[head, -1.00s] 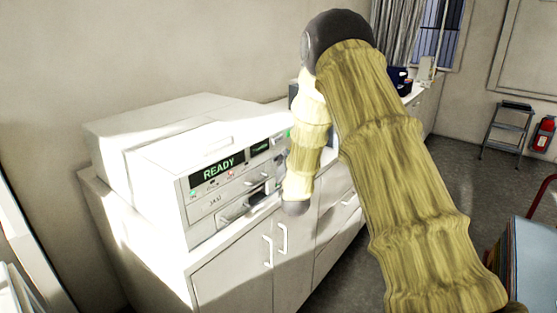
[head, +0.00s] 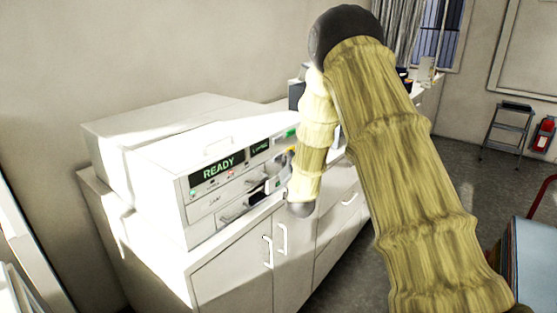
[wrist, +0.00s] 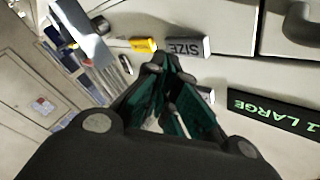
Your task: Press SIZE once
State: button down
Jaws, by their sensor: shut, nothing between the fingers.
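The SIZE button (wrist: 187,47) is a grey block with upside-down lettering on the white machine's face in the wrist view. My gripper (wrist: 163,65) is shut and empty, its dark green and black fingers pointing toward the panel. Its tips appear just below and left of the SIZE button in the picture; I cannot tell whether they touch it. A lit display (wrist: 275,113) reading "1 LARGE" is to the right. The white machine (head: 150,160) shows a READY display (head: 217,167) in the head view, where my arm covers the panel's right end.
A yellow button (wrist: 143,45) sits left of SIZE in the wrist view. Another pale button (wrist: 206,94) is partly hidden behind the fingers. A dark handle (wrist: 300,22) sticks out at the upper right. The machine stands on a white cabinet (head: 235,275).

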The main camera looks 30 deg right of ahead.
jog(key=s, duration=0.1)
jog(key=s+d, duration=0.1)
jog(key=s, duration=0.2)
jog(key=shift+s+d+b, duration=0.3)
jog(key=shift+d, duration=0.1)
dwell(0.4)
jog(key=shift+f, duration=0.1)
dwell(0.5)
jog(key=s+a+f+n+g+y, duration=0.25)
jog(key=s+a+f, duration=0.35)
jog(key=f, duration=0.5)
jog(key=s+a+f+n+g+y, duration=0.1)
jog(key=s+a+f+n+g, duration=0.15)
jog(key=s+a+f, duration=0.6)
jog(key=s+a+f+n+g+y, duration=0.1)
jog(key=s+a+f+g+y, duration=0.15)
jog(key=f, duration=1.15)
jog(key=s+a+f+n+g, duration=0.2)
jog(key=s+a+f+g, duration=0.1)
jog(key=s, duration=0.8)
jog(key=s+a+f+n+g+y+b, duration=0.1)
jog(key=s+a+f+g, duration=0.3)
jog(key=s, duration=0.7)
jog(key=s+a+f+n+g, duration=0.2)
jog(key=s+a+f, duration=0.3)
jog(key=s, duration=0.6)
jog(key=shift+s+f+n+g+y+b, duration=0.35)
jog(key=shift+f+g, duration=0.4)
jog(key=shift+f, duration=0.15)
